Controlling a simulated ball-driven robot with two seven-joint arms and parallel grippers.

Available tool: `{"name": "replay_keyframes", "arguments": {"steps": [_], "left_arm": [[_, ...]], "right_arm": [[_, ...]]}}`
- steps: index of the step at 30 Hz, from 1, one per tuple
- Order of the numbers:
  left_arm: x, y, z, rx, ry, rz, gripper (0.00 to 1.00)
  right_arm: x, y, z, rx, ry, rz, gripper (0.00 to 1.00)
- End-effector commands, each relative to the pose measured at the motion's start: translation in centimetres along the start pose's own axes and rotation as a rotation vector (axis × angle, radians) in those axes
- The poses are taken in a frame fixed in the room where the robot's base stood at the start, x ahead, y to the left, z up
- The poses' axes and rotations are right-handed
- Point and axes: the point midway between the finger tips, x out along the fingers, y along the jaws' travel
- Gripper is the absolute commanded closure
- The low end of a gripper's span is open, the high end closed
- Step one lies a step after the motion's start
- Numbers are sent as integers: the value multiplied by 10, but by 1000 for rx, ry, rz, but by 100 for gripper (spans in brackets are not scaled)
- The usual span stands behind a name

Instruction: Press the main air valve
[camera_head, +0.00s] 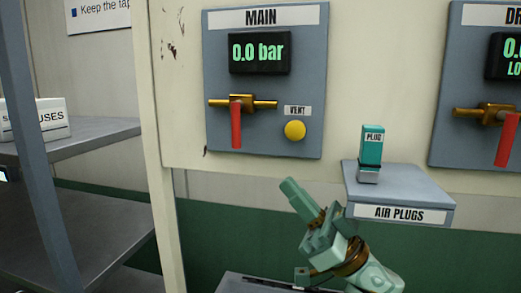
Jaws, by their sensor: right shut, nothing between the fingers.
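The main air valve (236,122) is on the grey MAIN panel (221,140). It has a red lever hanging straight down from a horizontal brass pipe. The display (259,54) above it reads 0.0 bar in green. A yellow round button (295,131) labelled VENT sits right of the lever. My right gripper (289,186) is shut and empty, below the panel and right of the lever, apart from both. Its fingers point up and to the left. My left gripper is out of view.
A teal plug (371,148) stands on the AIR PLUGS shelf (415,187), close to the right of my right gripper. A second panel (452,85) with a red lever is cut off at the right. Metal shelves (95,132) with a white box (52,120) stand at left.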

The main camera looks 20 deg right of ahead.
Motion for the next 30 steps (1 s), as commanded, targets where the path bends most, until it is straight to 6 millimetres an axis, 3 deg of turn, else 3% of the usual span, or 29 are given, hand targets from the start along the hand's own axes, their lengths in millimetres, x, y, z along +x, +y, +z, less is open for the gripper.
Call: {"name": "replay_keyframes", "arguments": {"steps": [5,10,18,30], "left_arm": [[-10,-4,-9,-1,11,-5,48],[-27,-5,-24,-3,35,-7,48],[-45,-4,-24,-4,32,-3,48],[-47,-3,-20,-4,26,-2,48]], "right_arm": [[19,0,-3,-1,2,0,100],[51,0,-4,0,2,0,100],[91,0,-2,0,1,1,100],[99,0,0,0,-1,2,100]]}}
